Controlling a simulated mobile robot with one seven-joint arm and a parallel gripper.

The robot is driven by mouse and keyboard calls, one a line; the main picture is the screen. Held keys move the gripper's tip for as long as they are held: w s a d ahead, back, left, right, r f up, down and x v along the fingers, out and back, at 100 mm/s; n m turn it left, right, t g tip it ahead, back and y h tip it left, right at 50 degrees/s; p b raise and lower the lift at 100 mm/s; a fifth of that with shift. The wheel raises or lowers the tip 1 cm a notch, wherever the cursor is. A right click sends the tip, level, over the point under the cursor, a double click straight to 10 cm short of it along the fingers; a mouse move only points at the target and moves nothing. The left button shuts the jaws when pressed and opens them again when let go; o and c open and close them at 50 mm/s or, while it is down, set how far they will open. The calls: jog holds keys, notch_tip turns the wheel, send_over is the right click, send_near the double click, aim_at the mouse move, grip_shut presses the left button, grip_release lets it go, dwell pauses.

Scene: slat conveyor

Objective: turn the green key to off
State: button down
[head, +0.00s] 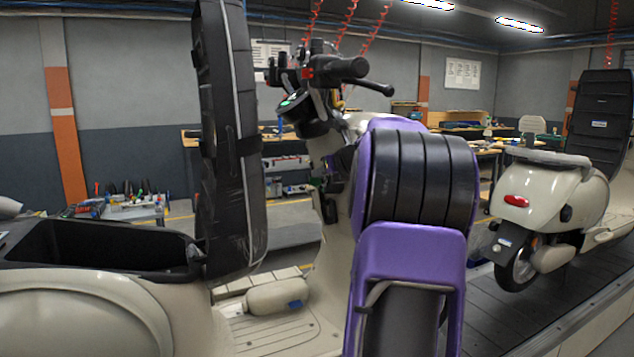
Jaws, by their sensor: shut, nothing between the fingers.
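A beige scooter stands close in front of me, with its handlebar (340,70) and round dash (303,112) at the upper middle. A small green light shows on the dash. The scooter's front shield (335,240) is partly covered by my purple and black arm, which fills the middle of the head view. I cannot make out the green key or which way it is turned. My gripper is not clearly visible; my arm links hide the area where it would be.
The scooter's raised black seat (230,150) stands upright at left, beside its open storage bin (95,245). A second scooter (555,200) stands at right on the dark slat conveyor (535,305). Workbenches with tools (130,208) line the back.

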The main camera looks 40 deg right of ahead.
jog(key=shift+w+f, duration=0.2)
jog(key=shift+f, duration=0.5)
dwell(0.9)
jog(key=r+v, duration=0.1)
jog(key=v, duration=0.8)
jog(key=shift+w, duration=0.2)
dwell(0.6)
jog(key=shift+r, duration=0.1)
dwell(0.3)
